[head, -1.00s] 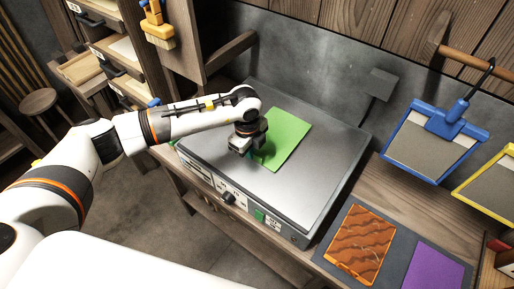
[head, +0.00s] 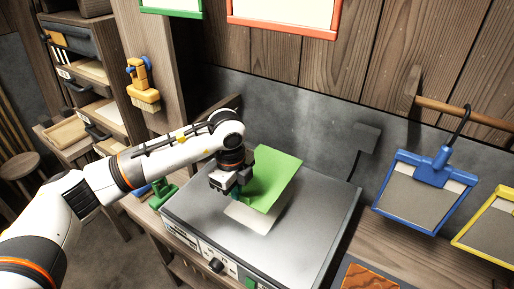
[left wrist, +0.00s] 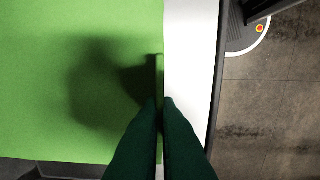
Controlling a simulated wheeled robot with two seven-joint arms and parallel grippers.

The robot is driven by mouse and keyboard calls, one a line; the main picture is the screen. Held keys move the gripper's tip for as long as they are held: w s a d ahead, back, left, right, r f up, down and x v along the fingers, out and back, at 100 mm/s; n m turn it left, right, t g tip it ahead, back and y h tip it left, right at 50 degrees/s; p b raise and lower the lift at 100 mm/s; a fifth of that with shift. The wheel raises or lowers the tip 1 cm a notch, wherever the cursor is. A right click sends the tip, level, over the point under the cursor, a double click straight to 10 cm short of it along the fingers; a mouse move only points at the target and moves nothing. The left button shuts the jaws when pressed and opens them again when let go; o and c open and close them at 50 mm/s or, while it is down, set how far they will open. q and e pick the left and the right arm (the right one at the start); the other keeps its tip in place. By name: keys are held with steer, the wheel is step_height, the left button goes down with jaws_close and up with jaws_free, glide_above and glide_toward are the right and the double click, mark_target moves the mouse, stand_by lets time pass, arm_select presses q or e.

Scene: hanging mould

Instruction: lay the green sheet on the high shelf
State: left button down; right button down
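The green sheet (head: 272,180) is held above the grey metal top of a flat box-shaped machine (head: 318,215), apart from it and tilted. A pale patch (head: 252,216) shows below it on the metal; I cannot tell whether it is a reflection. My left gripper (head: 236,188) is shut on the sheet's left edge. In the left wrist view the sheet (left wrist: 70,60) fills the left side, and the dark green fingertips (left wrist: 160,102) meet at its edge. My right gripper is not in view. I cannot identify the high shelf in these frames.
A blue-framed screen (head: 420,195) and a yellow-framed one (head: 492,225) hang at the right. Green-framed (head: 172,12) and red-framed (head: 282,33) panels are on the wall above. A blue-and-yellow brush (head: 142,85) hangs on the left post. An orange patterned sheet (head: 368,279) lies at lower right.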

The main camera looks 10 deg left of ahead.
arm_select(q)
steer(key=s+a+f+n+y+b, duration=0.1)
steer(key=s+a+n, duration=0.1)
steer(key=s+n, duration=1.2)
steer(key=n, duration=0.8)
steer(key=shift+s+a+f+g, duration=0.15)
steer(key=shift+s+a+g, duration=0.1)
steer(key=shift+g, duration=0.15)
